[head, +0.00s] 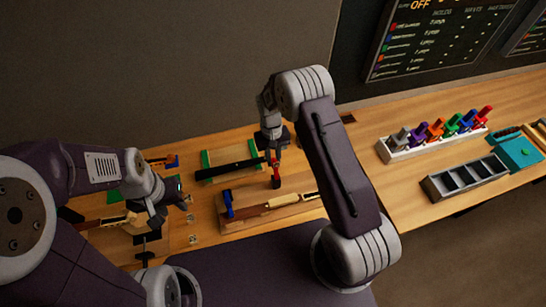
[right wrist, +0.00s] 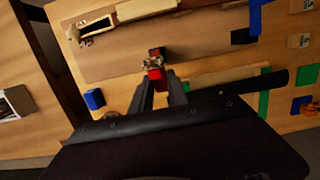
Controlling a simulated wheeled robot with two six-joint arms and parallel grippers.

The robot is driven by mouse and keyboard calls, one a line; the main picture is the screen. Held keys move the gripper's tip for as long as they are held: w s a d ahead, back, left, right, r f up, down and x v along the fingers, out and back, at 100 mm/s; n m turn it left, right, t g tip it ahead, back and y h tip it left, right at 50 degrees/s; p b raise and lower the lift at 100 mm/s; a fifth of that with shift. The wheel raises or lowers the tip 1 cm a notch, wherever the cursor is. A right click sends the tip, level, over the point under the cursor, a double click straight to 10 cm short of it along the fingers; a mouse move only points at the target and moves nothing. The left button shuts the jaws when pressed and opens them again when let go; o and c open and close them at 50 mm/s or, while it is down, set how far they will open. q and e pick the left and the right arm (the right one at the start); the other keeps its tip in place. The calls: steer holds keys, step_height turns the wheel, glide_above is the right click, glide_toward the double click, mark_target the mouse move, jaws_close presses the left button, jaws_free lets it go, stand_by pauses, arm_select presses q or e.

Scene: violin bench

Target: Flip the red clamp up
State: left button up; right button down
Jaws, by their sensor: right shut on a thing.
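The red clamp (head: 276,178) stands at the back edge of a wooden board (head: 232,224) on the bench in the head view. My right gripper (head: 272,155) comes down on it from above. In the right wrist view the red clamp (right wrist: 154,74) shows between the tips of the two dark fingers, and the right gripper (right wrist: 156,84) is shut on it. The fingers hide part of the clamp. My left gripper (head: 186,201) is at the left of the bench, apart from the red clamp; its finger gap is too small to make out.
A blue clamp (head: 228,205) stands at the board's left end, beside a violin neck (head: 270,204). A black bar (head: 230,170) lies behind. A white rack (head: 398,154) with several coloured clamps and a grey divided tray (head: 466,178) stand at right. Bare bench lies between.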

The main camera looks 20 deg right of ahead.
steer(key=shift+w+f, duration=0.15)
steer(key=shift+w, duration=0.1)
steer(key=shift+s, duration=0.2)
steer(key=c, duration=1.7)
jaws_free()
steer(key=o, duration=0.4)
steer(key=shift+w, duration=0.15)
